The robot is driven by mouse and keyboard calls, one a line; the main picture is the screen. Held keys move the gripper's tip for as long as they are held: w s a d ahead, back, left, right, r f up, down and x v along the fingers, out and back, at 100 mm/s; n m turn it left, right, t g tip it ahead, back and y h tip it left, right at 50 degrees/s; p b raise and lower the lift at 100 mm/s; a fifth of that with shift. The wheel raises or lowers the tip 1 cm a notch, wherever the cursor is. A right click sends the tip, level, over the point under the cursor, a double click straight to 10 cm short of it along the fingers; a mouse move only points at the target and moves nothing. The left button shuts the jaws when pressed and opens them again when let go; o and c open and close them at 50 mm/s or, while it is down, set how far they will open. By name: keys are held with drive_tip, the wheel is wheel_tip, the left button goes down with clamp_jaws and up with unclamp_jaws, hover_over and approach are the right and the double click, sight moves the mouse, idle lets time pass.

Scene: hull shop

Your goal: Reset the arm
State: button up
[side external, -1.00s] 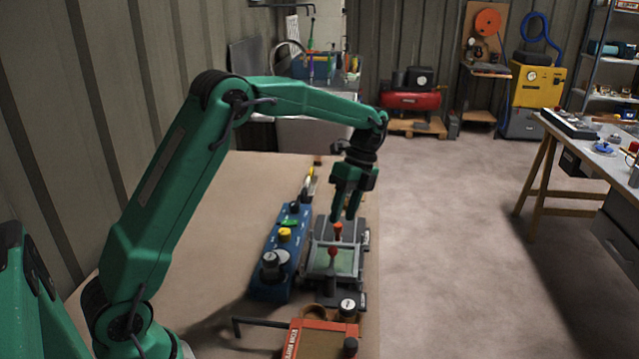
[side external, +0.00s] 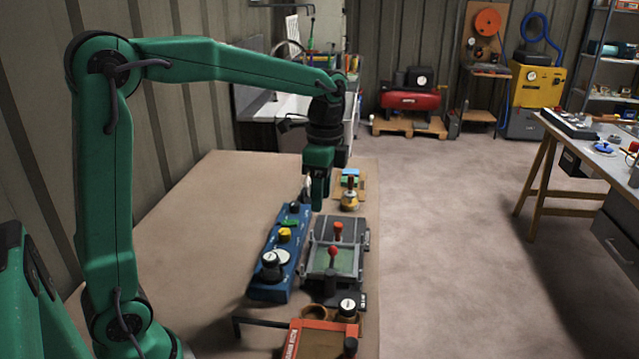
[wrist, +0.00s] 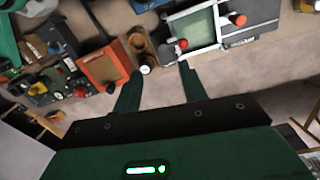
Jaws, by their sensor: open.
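My gripper (side external: 318,192) is at the end of my green arm, pointing down above the far part of the tan bench in the side view. It is empty. In the wrist view its two fingers (wrist: 158,80) are spread apart with nothing between them. My upper arm stands nearly upright and my forearm reaches level toward the back.
Below and in front of my gripper are a blue panel (side external: 268,284) with knobs, a grey device (side external: 318,262) with red-topped levers and a green plate, and an orange box (side external: 296,342). A small yellow-based item (side external: 349,199) stands behind. The bench (side external: 200,250) is bare on the left.

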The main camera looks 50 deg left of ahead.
drive_tip(key=s+d+n+t, duration=0.2)
drive_tip(key=s+n+t, duration=0.4)
drive_tip(key=s, duration=1.1)
drive_tip(key=shift+r+n, duration=0.3)
drive_tip(key=shift+n, duration=2)
